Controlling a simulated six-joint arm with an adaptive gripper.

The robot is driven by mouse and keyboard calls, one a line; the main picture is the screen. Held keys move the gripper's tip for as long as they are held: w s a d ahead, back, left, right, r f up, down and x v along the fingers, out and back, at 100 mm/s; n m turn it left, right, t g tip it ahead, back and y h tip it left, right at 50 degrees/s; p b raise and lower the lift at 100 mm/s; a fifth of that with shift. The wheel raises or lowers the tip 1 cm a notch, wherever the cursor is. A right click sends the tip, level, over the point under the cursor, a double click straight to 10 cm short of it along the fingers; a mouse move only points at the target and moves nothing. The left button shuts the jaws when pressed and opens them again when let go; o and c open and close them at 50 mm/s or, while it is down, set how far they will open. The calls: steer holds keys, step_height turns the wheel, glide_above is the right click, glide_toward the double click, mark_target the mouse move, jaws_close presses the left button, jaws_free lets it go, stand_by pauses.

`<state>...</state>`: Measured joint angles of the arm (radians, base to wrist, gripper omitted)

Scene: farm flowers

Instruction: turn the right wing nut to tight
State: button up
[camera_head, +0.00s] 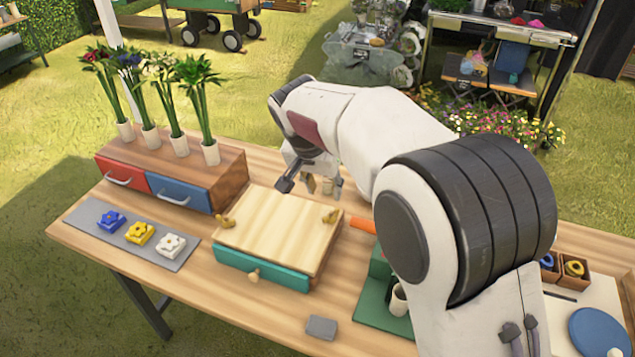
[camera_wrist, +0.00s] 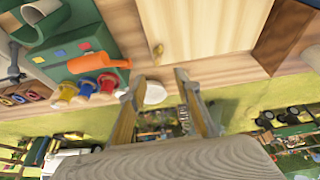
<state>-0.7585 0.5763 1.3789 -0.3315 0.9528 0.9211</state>
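The flower press is a light wooden board (camera_head: 285,232) on a teal base (camera_head: 262,270). The right wing nut (camera_head: 331,215) is brass-coloured and sits near the board's right edge; it also shows in the wrist view (camera_wrist: 158,50), just beyond my fingertips. The left wing nut (camera_head: 225,222) is at the board's left edge. My gripper (camera_head: 319,186) is above and behind the right wing nut, apart from it. In the wrist view my gripper (camera_wrist: 159,76) has its two fingers spread with a gap between them, empty.
An orange tool (camera_wrist: 100,62) lies beside the press. Red and blue drawers (camera_head: 178,191) with potted flowers stand at the left. A grey mat (camera_head: 110,243) holds blue, yellow and white flower blocks. A small grey block (camera_head: 321,327) lies in front.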

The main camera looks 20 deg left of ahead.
steer(key=shift+s+a+r, duration=0.15)
steer(key=shift+a+r, duration=0.3)
steer(key=shift+a, duration=0.2)
